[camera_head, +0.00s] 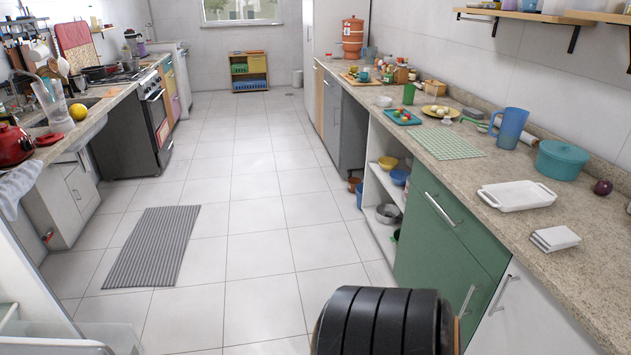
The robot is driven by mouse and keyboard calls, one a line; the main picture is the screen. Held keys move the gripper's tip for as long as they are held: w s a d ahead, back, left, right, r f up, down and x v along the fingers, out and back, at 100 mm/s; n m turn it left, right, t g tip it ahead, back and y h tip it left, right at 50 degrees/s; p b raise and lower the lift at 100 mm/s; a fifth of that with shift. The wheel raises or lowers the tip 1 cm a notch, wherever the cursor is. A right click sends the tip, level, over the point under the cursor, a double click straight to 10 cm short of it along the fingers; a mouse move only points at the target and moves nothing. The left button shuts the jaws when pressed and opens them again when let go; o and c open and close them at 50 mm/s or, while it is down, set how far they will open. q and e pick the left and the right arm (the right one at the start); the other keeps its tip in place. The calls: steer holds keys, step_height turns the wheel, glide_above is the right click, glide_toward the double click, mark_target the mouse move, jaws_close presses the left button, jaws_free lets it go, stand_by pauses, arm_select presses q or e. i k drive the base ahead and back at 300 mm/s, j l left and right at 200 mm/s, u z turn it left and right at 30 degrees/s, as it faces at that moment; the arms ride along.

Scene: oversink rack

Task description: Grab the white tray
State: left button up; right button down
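The white tray (517,196) lies flat on the right-hand speckled counter, near its front edge. It is rectangular with small handles at the ends, and no contents show in it. Neither of my grippers is in view. A black ribbed rounded part at the bottom, right of the middle, looks like part of my own arm and is well apart from the tray.
A teal pot (562,160) and a red onion (602,187) stand behind the tray. A stack of white pieces (554,238) lies in front of it. A blue pitcher (509,128) and green checked mat (447,142) are farther back. The tiled floor (255,200) is mostly clear.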

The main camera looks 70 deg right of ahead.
mark_target(523, 195)
steer(key=z, duration=1)
steer(key=l+z, duration=0.1)
steer(key=z, duration=1.9)
steer(key=i+z, duration=0.1)
steer(key=z, duration=0.4)
steer(key=i+j+z, duration=0.4)
steer(key=i, duration=0.1)
